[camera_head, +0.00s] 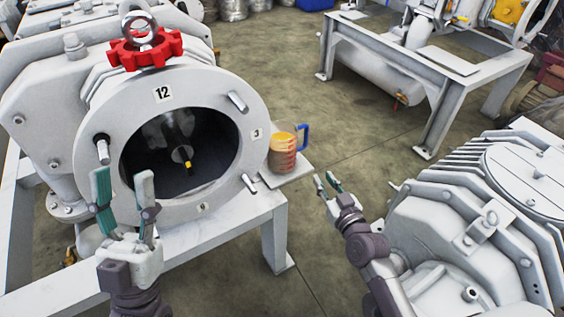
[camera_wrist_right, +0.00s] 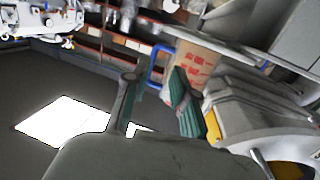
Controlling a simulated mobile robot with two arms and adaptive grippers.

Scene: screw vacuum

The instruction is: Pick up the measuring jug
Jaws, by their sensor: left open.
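The measuring jug (camera_head: 282,158) is a clear jug with orange contents, red markings and a blue handle on its right. It stands upright on a small white ledge right of the round chamber opening. In the right wrist view the jug (camera_wrist_right: 200,66) shows beyond the fingers, partly hidden by the green-padded one, its blue handle seen between them. My right gripper (camera_head: 325,180) is open and empty, to the right of and nearer than the jug, apart from it. My left gripper (camera_head: 121,186) is open and empty in front of the chamber opening.
The grey chamber (camera_head: 177,190) has a red knob (camera_head: 146,49) on top and protruding studs around its rim. A large grey machine (camera_head: 455,225) stands close to my right arm. A grey frame table (camera_head: 432,63) stands at the back right. Bare floor (camera_head: 345,135) lies between.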

